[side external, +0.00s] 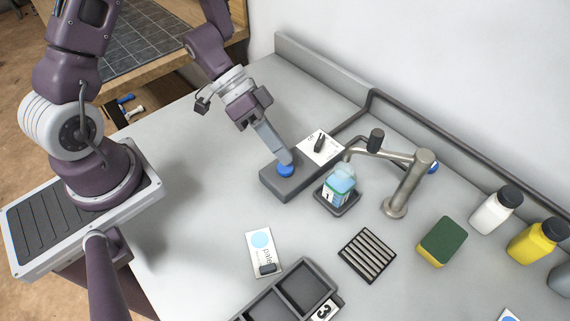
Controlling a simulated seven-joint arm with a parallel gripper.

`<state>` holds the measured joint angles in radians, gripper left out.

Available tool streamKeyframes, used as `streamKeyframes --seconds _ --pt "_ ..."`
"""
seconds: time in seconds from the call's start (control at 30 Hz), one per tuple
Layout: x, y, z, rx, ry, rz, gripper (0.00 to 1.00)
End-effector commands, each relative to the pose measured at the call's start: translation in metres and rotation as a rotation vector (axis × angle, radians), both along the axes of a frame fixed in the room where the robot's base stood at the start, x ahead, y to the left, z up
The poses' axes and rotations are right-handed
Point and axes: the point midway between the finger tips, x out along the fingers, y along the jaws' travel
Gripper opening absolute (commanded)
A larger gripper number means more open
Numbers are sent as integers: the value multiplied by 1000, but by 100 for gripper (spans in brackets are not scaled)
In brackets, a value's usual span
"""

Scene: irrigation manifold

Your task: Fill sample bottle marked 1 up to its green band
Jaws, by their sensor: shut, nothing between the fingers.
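The sample bottle marked 1 (339,190) stands upright on a small dark tray (328,204) under the spout of the metal tap (400,185). It holds pale blue liquid; the green band and the exact liquid level are too small to tell. My gripper (287,163) is shut and empty. Its fingertips point down at the blue button (285,170) on a dark grey box (276,184), and seem to touch it. The fingertips hide part of the button.
A white card with a dark knob (320,146) lies behind the box. A slotted black grate (367,256), green-yellow sponge (441,241), white bottle (495,210) and yellow bottle (537,240) stand right. A compartmented dark rack (273,305) and "pale" card (263,247) are in front. The left counter is clear.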

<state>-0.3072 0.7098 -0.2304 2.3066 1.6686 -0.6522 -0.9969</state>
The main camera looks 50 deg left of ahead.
Motion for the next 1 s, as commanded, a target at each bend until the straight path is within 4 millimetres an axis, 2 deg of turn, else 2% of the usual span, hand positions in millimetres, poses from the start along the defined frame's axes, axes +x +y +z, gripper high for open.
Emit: streamKeyframes --seconds 0.5,1.0 --pt "1 0 47 1 -3 -1 0" --pt "0 0 49 0 0 0 0"
